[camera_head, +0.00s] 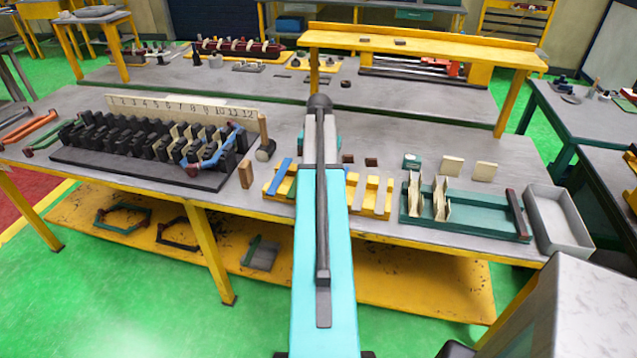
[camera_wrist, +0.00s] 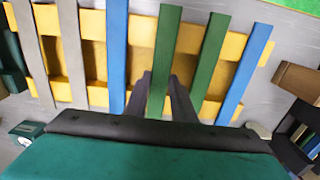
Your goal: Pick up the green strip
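In the wrist view, a green strip (camera_wrist: 166,42) lies across the yellow rack (camera_wrist: 142,31), between a blue strip (camera_wrist: 116,50) on its left and a second green strip (camera_wrist: 207,60) on its right. My gripper (camera_wrist: 161,78) is at the first green strip, with one dark finger on each side of it. The fingers are close to the strip's edges; whether they touch it is not clear. In the head view, the yellow rack (camera_head: 379,197) is partly hidden behind my arm, which also hides my gripper.
Another blue strip (camera_wrist: 245,68) and two grey strips (camera_wrist: 70,55) also lie on the rack. In the head view, a green tray (camera_head: 470,217) and a grey bin (camera_head: 556,220) stand to the right.

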